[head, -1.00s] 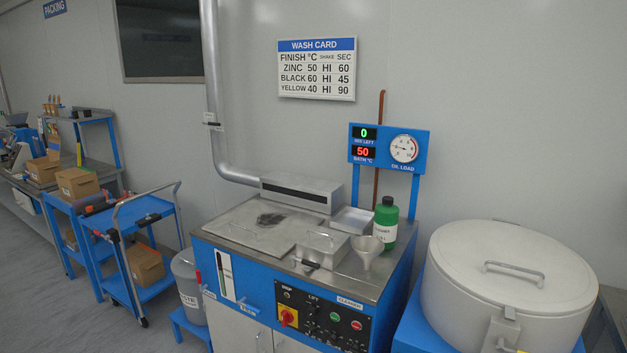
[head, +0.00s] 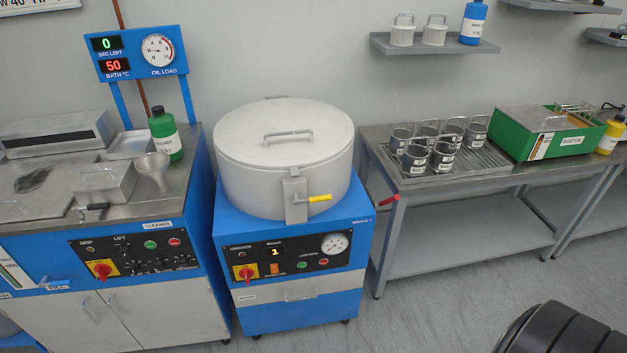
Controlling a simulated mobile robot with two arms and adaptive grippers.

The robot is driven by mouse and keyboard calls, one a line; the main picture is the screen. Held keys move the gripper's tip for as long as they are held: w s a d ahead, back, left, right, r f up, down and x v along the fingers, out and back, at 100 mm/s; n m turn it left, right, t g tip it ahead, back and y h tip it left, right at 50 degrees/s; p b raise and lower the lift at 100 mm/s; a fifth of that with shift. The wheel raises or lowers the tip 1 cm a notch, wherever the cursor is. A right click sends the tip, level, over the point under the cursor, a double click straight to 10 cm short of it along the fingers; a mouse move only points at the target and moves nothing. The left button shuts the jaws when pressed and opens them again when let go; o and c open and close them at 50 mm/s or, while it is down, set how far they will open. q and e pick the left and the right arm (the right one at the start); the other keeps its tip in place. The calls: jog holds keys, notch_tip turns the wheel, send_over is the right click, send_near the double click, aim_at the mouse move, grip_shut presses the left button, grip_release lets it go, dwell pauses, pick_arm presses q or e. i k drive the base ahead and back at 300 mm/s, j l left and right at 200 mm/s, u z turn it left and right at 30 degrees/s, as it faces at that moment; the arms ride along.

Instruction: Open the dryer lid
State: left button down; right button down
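The dryer is a round cream drum on a blue cabinet (head: 225,225) in the middle of the head view. Its flat round lid (head: 240,140) lies down on the drum, with a metal loop handle (head: 288,137) on top. A metal latch bracket (head: 295,200) with a yellow lever (head: 319,198) is at the drum's front. A red-tipped lever (head: 385,203) sticks out at the cabinet's right side. Neither gripper can be made out; a dark ribbed part of my own body is at the lower right.
The cleaning machine (head: 90,212) stands close on the dryer's left, with a green bottle (head: 165,135) and a funnel (head: 153,170) on top. A metal table (head: 400,186) at right holds several jars and a green box (head: 520,132). The floor in front is clear.

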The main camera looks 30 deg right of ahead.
aim_at(277, 129)
jog(key=z, duration=1.05)
